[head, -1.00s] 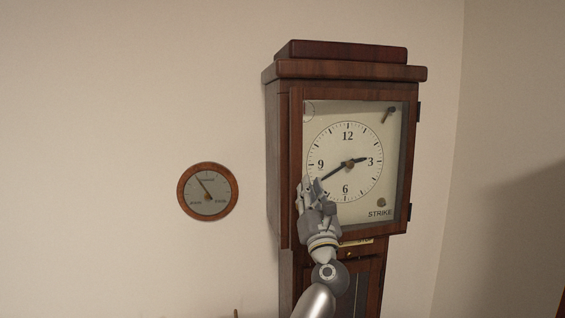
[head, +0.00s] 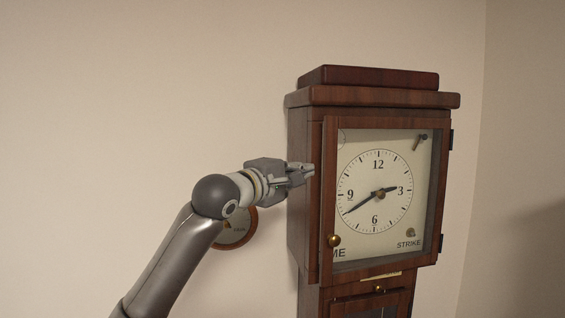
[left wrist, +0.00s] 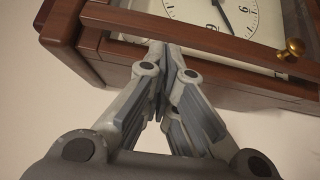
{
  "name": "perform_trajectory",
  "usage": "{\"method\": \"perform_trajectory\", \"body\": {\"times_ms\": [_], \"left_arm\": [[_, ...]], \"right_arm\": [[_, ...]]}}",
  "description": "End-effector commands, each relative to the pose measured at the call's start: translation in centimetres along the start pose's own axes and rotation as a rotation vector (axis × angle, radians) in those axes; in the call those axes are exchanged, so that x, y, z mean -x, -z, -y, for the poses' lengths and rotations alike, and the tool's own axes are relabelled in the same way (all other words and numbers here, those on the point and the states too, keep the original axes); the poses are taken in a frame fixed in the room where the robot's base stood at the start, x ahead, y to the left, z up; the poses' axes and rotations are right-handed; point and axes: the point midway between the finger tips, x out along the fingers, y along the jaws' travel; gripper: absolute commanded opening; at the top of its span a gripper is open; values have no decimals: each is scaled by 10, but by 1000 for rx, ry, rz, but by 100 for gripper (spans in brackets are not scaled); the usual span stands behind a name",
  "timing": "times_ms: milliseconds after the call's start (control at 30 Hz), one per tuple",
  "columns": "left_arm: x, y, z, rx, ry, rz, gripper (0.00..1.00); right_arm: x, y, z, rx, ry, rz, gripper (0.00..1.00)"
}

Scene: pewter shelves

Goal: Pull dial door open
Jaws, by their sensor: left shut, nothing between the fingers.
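The dial door (head: 329,200) is a dark wooden frame with glass over the white clock dial (head: 375,190). Its left edge stands a little out from the clock case (head: 299,200), so it looks slightly ajar. A brass knob (head: 333,240) sits low on its left side, also seen in the left wrist view (left wrist: 294,47). My left gripper (head: 309,170) is shut and empty, its fingertips at the door's left edge. In the left wrist view the fingertips (left wrist: 168,52) are close to the gap between door and case; contact is unclear. My right gripper is out of view.
Hinges (head: 451,140) show on the door's right side. A round wall gauge (head: 237,232) is partly hidden behind my left arm. A lower door with a small brass knob (head: 379,290) is below. The wall left of the clock is otherwise bare.

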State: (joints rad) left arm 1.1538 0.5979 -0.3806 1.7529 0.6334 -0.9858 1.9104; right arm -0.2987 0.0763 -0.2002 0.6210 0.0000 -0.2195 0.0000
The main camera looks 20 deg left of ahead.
Motion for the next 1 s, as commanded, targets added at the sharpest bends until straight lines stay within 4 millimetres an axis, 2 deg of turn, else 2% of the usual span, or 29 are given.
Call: {"method": "perform_trajectory", "body": {"times_ms": [133, 267, 700, 1000], "left_arm": [[4, 13, 1, -4, 43, -65, 0], [-3, 16, 1, -2, 51, -75, 0], [-71, 21, 2, -4, 51, -74, 0], [-93, 23, 6, -3, 49, -73, 0]], "right_arm": [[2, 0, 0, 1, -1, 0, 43], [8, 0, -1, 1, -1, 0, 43], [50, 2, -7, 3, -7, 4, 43], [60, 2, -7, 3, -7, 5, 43]]}}
